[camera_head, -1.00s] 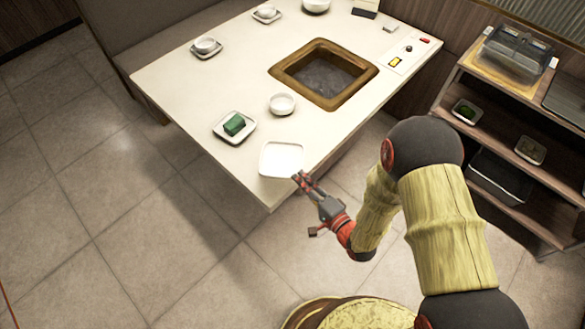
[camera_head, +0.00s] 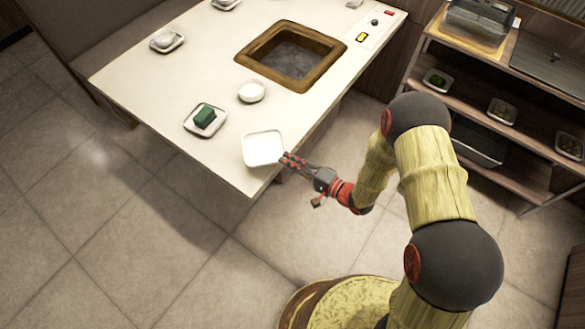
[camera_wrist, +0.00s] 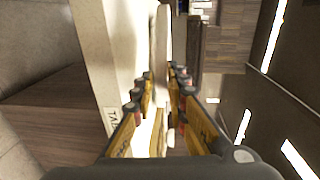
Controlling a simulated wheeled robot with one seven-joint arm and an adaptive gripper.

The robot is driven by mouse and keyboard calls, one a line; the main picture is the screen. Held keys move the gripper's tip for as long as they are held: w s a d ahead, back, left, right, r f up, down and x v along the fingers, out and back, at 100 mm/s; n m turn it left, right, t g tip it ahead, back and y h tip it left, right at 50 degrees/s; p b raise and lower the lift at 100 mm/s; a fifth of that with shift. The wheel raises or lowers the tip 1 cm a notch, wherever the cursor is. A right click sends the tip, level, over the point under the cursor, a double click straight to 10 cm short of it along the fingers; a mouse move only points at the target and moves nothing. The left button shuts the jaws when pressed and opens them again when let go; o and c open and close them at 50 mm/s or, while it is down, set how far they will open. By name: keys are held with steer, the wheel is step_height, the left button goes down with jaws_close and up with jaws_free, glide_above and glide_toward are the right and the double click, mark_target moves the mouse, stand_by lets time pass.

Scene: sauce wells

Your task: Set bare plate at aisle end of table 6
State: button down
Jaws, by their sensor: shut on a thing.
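A bare white square plate (camera_head: 262,148) is at the near corner of the cream table (camera_head: 150,85) in the head view. My gripper (camera_head: 291,163) is at the plate's right edge, shut on its rim. In the wrist view the plate (camera_wrist: 161,50) shows edge-on as a pale strip between the fingers of my gripper (camera_wrist: 161,85). I cannot tell whether the plate touches the tabletop or is held just above it. A label with partly readable letters (camera_wrist: 112,121) is on the table's side.
A square plate (camera_head: 192,128) with a green block (camera_head: 204,117) and a white bowl (camera_head: 251,91) stand close by. A wood-framed sunken grill (camera_head: 290,53) is set in the table. A shelf unit (camera_head: 515,130) with small dishes stands at the right.

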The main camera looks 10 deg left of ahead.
steer(key=f, duration=0.1)
steer(key=w+f+b, duration=0.1)
steer(key=f, duration=0.1)
steer(key=d+f+b, duration=0.1)
steer(key=f, duration=0.1)
steer(key=shift+w, duration=0.25)
steer(key=c, duration=2.2)
jaws_free()
steer(key=shift+f, duration=0.15)
steer(key=shift+c, duration=0.2)
steer(key=o, duration=0.4)
steer(key=shift+o, duration=0.4)
